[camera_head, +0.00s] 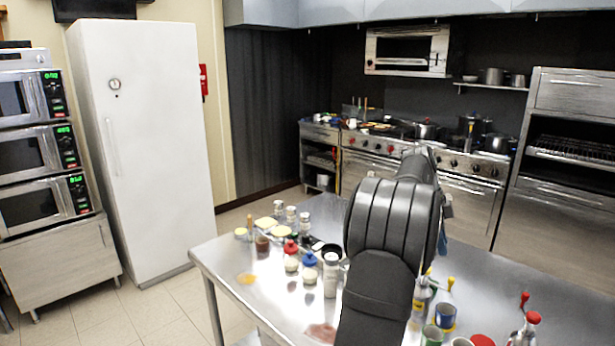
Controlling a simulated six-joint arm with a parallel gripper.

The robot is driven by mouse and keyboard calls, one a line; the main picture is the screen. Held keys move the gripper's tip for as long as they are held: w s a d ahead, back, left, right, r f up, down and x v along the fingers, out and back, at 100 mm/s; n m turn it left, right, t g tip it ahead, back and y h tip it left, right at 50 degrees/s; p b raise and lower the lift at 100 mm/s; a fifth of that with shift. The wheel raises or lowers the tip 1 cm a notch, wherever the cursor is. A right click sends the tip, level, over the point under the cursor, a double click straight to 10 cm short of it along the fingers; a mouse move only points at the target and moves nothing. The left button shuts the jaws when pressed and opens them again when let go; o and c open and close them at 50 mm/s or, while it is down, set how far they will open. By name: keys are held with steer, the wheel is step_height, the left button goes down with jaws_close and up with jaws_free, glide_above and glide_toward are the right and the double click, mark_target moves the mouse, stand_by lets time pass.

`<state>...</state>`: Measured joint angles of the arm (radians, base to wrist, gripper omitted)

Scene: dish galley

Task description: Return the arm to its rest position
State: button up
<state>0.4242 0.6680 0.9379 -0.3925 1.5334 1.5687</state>
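My dark grey arm rises from the bottom middle of the head view and reaches out over the steel table (215,262). Its thick links cover the middle of the table. My gripper is hidden behind the arm's own links, so I cannot see its fingers or whether it holds anything.
Several jars and bottles, some with red or blue tops, stand left of my arm, including a blue-topped one (309,259). Cans and a red-topped bottle (532,318) stand to the right. A white fridge (150,150) and a stove (370,170) are beyond. The table's far right is clear.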

steer(key=x, duration=1)
steer(key=shift+s+d+f, duration=0.1)
steer(key=shift+f, duration=0.1)
steer(key=shift+w+d+n+t, duration=0.4)
steer(key=shift+w+n, duration=0.1)
steer(key=shift+n, duration=0.5)
steer(key=o, duration=0.9)
steer(key=shift+r, duration=0.1)
steer(key=o, duration=0.4)
steer(key=shift+w+a+r, duration=0.1)
steer(key=shift+r, duration=0.05)
steer(key=shift+o, duration=0.4)
steer(key=w+a+r+n, duration=0.1)
steer(key=r+n, duration=0.1)
steer(key=w+a+r+n, duration=0.1)
steer(key=a+r+n, duration=0.1)
steer(key=r, duration=0.1)
steer(key=a+r+n, duration=0.2)
steer(key=shift+w+a+r, duration=0.15)
steer(key=shift+w, duration=0.25)
steer(key=w+a+r+n, duration=0.1)
steer(key=a+r+n, duration=0.4)
steer(key=r+n, duration=0.1)
glide_toward(452, 278)
steer(key=w+a+f, duration=0.3)
steer(key=shift+w+a+f, duration=0.15)
steer(key=shift+a+f, duration=0.05)
steer(key=shift+a, duration=0.1)
